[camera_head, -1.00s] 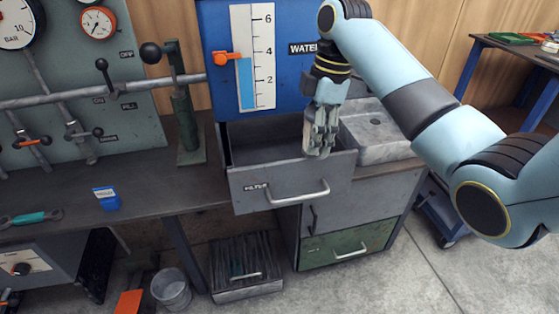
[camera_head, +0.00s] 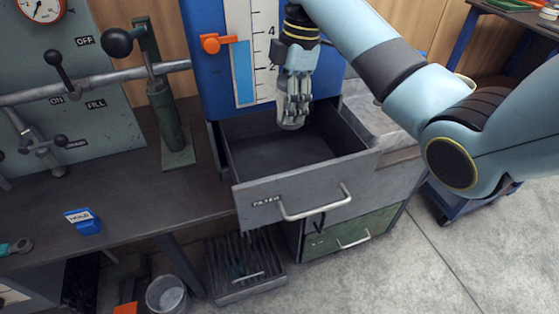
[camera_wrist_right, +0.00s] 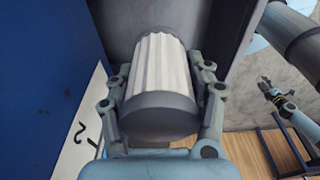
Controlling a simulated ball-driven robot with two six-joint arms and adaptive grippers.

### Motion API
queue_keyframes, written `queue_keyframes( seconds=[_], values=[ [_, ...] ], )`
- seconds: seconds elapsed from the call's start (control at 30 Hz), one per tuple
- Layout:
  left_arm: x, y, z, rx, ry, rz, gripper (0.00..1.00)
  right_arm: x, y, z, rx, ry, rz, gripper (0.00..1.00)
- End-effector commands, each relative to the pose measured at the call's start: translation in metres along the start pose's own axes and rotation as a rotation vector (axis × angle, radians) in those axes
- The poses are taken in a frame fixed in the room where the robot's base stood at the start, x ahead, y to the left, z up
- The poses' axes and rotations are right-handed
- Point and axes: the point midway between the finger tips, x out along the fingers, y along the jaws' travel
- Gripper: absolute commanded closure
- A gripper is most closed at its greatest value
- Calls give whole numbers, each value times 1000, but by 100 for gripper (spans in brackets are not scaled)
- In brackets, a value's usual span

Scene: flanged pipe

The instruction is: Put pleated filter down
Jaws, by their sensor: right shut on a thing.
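My right gripper (camera_head: 293,108) points down over the back part of the open grey drawer (camera_head: 270,197) labelled FILTER. It is shut on the pleated filter (camera_head: 291,123), whose lower end shows below the fingers. In the right wrist view the filter (camera_wrist_right: 160,70) has white pleats and a grey end cap, with a finger on each side. The drawer inside looks empty. I cannot tell how far above its floor the filter is. My left gripper is not in the head view.
A blue panel with a level scale (camera_head: 252,50) stands right behind the drawer. A grey block (camera_head: 372,123) lies right of it. A green hand pump (camera_head: 168,115) and a blue labelled block (camera_head: 84,221) are on the bench at left. A bucket (camera_head: 166,294) stands below.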

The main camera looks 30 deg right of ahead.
Motion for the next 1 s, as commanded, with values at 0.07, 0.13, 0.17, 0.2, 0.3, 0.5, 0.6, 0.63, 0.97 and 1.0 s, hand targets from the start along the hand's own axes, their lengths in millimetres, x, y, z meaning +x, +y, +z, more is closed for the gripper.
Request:
queue_keyframes(
  seconds=[0.07,0.13,0.17,0.2,0.3,0.5,0.6,0.63,0.97,1.0],
  values=[
    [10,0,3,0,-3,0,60,11,0,2,0,0,-1,88],
    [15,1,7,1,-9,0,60,17,0,3,0,0,-1,88],
    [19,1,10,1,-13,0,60,21,0,3,0,0,-1,88],
    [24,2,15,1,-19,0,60,28,0,4,0,0,-1,88],
    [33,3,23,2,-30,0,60,38,0,6,0,0,-1,88],
    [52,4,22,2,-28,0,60,59,0,9,0,0,-1,88],
    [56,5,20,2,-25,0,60,69,0,10,0,0,-1,88],
    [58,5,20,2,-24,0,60,74,0,11,1,0,-2,88],
    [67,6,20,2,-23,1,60,122,0,18,0,0,0,88],
    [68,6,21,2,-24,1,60,125,0,19,0,0,0,88]
  ],
)
